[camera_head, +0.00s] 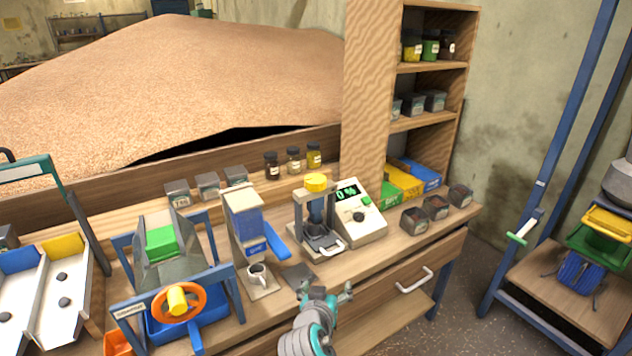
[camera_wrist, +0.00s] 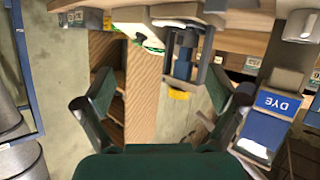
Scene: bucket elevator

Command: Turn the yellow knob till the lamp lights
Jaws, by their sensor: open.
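A yellow knob (camera_head: 316,183) sits on top of a small grey press with a blue column on the workbench. It also shows in the wrist view (camera_wrist: 179,95), between my spread fingers and beyond them. My gripper (camera_head: 327,290) is open and empty, in front of the press, nearer the bench's front edge and apart from the knob. Its two fingers also show in the wrist view (camera_wrist: 163,92). A pale box with a "0 %" display (camera_head: 347,193) stands right of the press, with a green part and a black dial. I cannot tell which part is the lamp.
A blue-and-grey dispenser (camera_head: 248,225) with a cup stands left of the press. An orange wheel (camera_head: 160,304) with a yellow hub is farther left. Small jars (camera_head: 293,160) stand behind; dark containers (camera_head: 437,207) stand right. A drawer handle (camera_head: 414,281) juts out in front.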

